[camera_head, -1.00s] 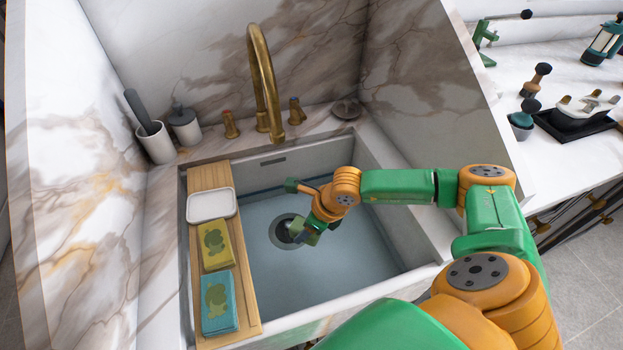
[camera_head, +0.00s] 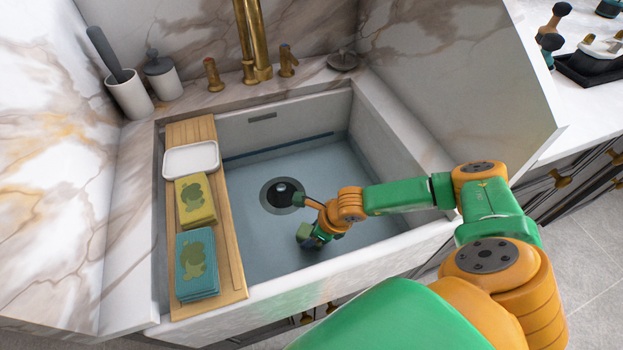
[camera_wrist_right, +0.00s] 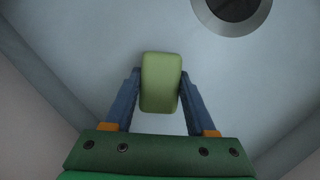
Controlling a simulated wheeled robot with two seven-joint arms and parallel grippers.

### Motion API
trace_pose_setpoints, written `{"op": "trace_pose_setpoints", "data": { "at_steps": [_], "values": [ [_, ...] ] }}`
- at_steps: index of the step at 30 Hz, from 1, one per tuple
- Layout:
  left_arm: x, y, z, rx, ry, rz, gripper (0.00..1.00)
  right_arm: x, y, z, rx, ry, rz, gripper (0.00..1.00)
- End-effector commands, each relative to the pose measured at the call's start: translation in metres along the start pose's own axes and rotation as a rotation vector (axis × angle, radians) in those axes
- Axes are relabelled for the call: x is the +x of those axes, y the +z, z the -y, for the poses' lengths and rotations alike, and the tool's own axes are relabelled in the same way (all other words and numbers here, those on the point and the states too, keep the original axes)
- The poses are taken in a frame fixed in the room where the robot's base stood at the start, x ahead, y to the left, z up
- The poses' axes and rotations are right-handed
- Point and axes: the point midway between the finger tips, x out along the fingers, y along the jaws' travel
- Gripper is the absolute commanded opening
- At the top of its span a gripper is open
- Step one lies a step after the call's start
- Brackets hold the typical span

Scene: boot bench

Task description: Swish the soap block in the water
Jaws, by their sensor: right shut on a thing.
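The soap block is a rounded green block (camera_wrist_right: 160,82). In the right wrist view it sits between the two blue fingers of my right gripper (camera_wrist_right: 160,95), which is shut on it. In the head view the soap block (camera_head: 304,231) shows small and olive green at the tip of my right gripper (camera_head: 308,236), low inside the sink (camera_head: 345,285). The water (camera_head: 255,240) looks pale blue over the sink floor. I cannot tell exactly how deep the soap is in it. My left gripper is not in view.
A wooden board (camera_head: 235,270) spans the sink's left side. The drain (camera_head: 270,195) lies near the gripper. A brass faucet (camera_head: 252,40) stands behind.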

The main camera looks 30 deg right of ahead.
Motion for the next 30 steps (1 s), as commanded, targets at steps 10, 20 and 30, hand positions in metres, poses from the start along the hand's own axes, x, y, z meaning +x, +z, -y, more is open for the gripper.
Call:
{"op": "trace_pose_setpoints", "data": {
  "at_steps": [10, 20, 30],
  "values": [
    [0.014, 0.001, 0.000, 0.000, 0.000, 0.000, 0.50, -0.003, -0.041, 0.040, 0.002, -0.005, -0.002, 0.00],
    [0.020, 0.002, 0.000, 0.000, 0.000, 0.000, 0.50, -0.014, -0.068, 0.069, 0.000, -0.001, 0.001, 0.00],
    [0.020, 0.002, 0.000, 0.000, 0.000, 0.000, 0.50, -0.016, -0.069, 0.071, -0.001, 0.000, 0.002, 0.00]
  ]
}}
